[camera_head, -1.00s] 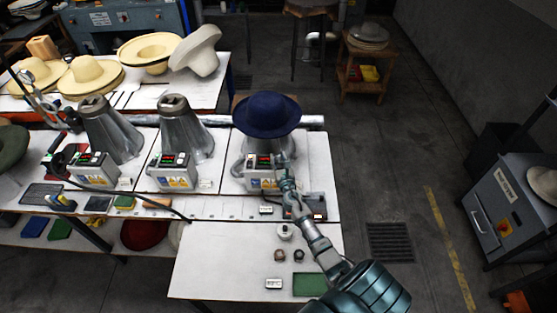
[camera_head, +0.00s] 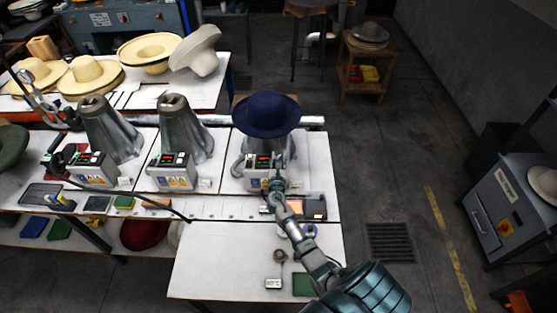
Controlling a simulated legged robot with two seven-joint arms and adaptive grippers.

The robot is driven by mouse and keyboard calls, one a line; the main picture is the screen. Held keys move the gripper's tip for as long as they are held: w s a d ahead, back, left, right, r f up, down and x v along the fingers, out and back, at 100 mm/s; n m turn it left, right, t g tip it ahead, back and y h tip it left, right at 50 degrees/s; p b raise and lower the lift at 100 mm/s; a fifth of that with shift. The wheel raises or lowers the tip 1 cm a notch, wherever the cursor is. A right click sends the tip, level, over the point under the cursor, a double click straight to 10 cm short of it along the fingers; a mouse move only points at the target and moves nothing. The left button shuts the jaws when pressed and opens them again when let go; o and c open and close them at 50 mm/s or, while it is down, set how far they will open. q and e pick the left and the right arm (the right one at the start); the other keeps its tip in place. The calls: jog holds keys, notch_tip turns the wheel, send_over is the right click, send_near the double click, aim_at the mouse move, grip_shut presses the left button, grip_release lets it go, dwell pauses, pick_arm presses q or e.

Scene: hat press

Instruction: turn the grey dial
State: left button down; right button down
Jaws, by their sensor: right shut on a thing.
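The rightmost press has a grey control box (camera_head: 254,174) with a red and green display, below a dark blue hat (camera_head: 266,114) on its metal form. My right gripper (camera_head: 277,183) is at the right part of this box's front face. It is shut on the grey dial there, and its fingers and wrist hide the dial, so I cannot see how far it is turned. My left gripper is not in view.
Two more presses with control boxes (camera_head: 97,169) (camera_head: 174,171) stand to the left with bare metal forms.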

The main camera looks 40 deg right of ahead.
jog(key=shift+a+f+m+g+h+b, duration=0.15)
jog(key=shift+m+g+h+b, duration=0.45)
jog(key=shift+m+g+h, duration=0.7)
jog(key=shift+g, duration=0.3)
jog(key=c, duration=1.2)
grip_release()
jog(key=shift+w, duration=0.1)
jog(key=v, duration=1.2)
jog(key=shift+w+f, duration=0.1)
